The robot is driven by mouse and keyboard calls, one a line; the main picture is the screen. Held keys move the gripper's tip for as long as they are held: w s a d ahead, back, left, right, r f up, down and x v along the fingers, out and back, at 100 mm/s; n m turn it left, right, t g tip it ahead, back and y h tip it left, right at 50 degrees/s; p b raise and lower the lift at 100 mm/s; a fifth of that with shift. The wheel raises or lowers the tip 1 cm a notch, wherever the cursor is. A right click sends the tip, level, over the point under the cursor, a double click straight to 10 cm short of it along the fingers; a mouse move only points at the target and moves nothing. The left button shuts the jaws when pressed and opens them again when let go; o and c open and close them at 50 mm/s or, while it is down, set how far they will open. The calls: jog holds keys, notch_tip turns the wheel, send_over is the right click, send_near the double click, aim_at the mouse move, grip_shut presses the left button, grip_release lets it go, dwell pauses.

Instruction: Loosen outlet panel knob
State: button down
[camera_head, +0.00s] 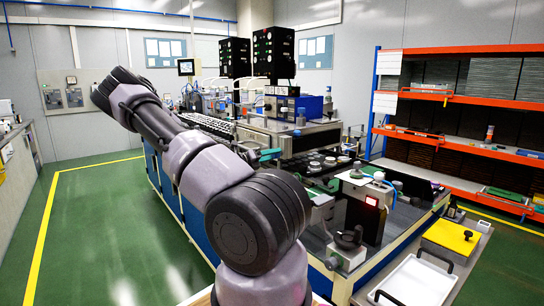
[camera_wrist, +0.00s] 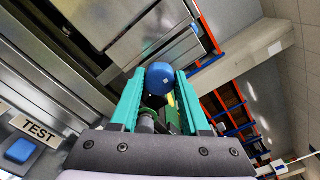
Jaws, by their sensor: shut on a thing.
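The outlet panel knob (camera_wrist: 160,77) looks like a round blue knob in the wrist view, in front of a grey metal panel. My gripper (camera_wrist: 160,84) has two teal fingers, one on each side of the blue knob. The fingers are shut on it near their tips. The knob's far side and its mounting are hidden. In the head view my arm crosses the middle of the picture, and a small teal part (camera_head: 270,155) beside the machine looks like a finger of my gripper. The knob itself cannot be made out there.
A TEST label (camera_wrist: 38,130) and a blue square button (camera_wrist: 20,150) are at the lower left of the wrist view. The long workbench (camera_head: 345,290) carries machines. An orange shelf (camera_head: 470,95) stands at the right. Green floor (camera_head: 110,240) is clear at the left.

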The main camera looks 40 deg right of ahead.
jog(key=shift+n, duration=0.6)
jog(key=shift+c, duration=1.9)
grip_release()
jog(key=shift+d, duration=0.1)
jog(key=w+a, duration=0.1)
jog(key=a, duration=0.9)
jog(key=shift+a, duration=0.4)
jog(key=shift+w, duration=0.1)
